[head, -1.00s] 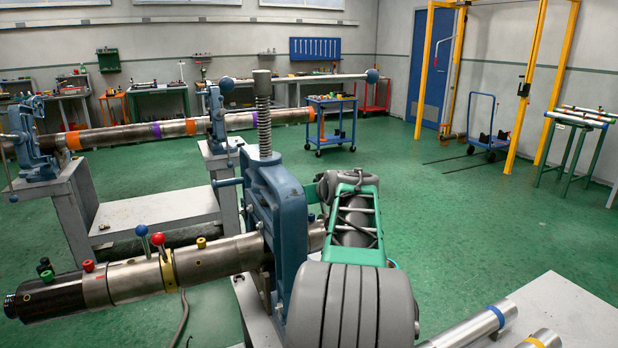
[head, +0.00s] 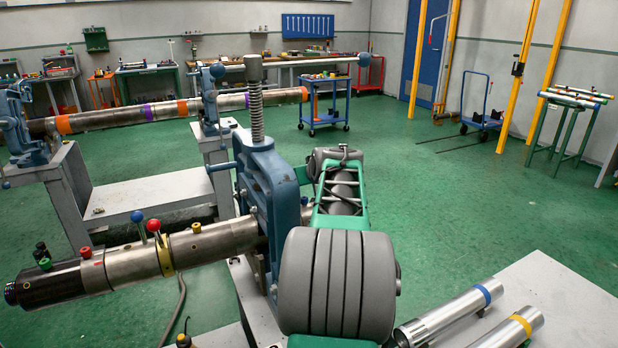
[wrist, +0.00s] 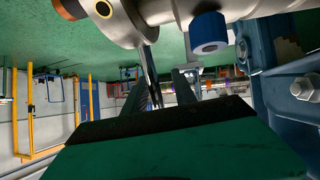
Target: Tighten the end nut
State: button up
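A metal pipe assembly (head: 215,240) runs through the blue vise (head: 272,185) in the head view. My arm is in front of the vise and hides my gripper in the head view.
A grey table with metal tubes (head: 470,305) stands at the lower right. A second vise bench (head: 130,200) holds a long pipe behind on the left. A blue cart (head: 322,112) stands farther back.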

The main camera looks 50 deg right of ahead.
jog(key=v, duration=0.7)
jog(key=shift+s+a+r, duration=0.2)
jog(key=shift+s, duration=0.1)
